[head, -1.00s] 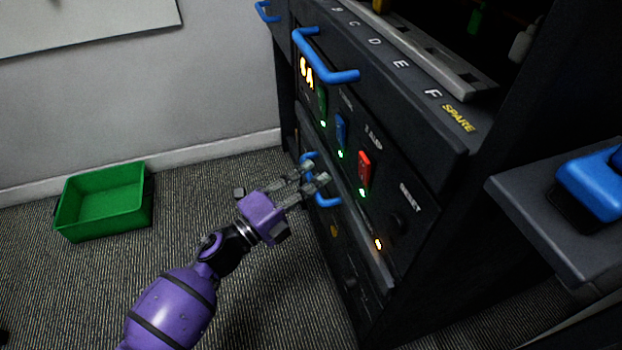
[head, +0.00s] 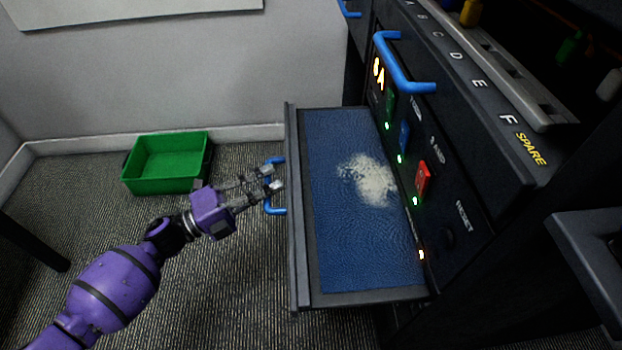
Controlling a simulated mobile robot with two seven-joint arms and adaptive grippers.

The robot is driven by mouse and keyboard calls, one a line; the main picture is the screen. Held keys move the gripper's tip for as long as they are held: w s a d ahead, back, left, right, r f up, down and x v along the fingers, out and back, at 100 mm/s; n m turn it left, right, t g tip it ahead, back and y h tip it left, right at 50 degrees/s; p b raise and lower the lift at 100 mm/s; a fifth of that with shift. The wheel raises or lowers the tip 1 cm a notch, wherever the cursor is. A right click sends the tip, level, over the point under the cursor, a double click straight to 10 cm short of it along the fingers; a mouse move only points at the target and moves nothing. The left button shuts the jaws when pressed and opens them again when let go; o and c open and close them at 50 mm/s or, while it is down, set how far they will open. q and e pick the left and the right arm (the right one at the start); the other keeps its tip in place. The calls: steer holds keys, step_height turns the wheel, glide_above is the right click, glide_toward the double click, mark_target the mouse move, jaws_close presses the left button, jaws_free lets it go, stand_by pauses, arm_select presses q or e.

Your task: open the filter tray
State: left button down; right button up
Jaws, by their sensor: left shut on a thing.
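The filter tray (head: 330,255) is a flat drawer with a dark frame and a blue mesh bed, pulled out to the left from the black cabinet. A pale dusty patch (head: 369,181) lies on the mesh. The tray's blue handle (head: 270,204) is on its left front edge. My purple left gripper (head: 272,179) is at this handle, its fingers shut on it from the left. Part of the handle is hidden by the fingers. My right gripper is not in view.
The black cabinet (head: 470,185) has coloured switches and another blue handle (head: 400,75) above the tray. A green bin (head: 165,165) stands on the carpet by the wall. The carpet between bin and tray is clear. A dark ledge (head: 590,255) juts in at the right.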

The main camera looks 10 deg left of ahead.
arm_select(q)
steer(key=s+a, duration=0.3)
steer(key=a, duration=0.6)
steer(key=c, duration=1.8)
jaws_free()
steer(key=shift+o, duration=0.2)
steer(key=v, duration=1.2)
steer(key=shift+w, duration=0.1)
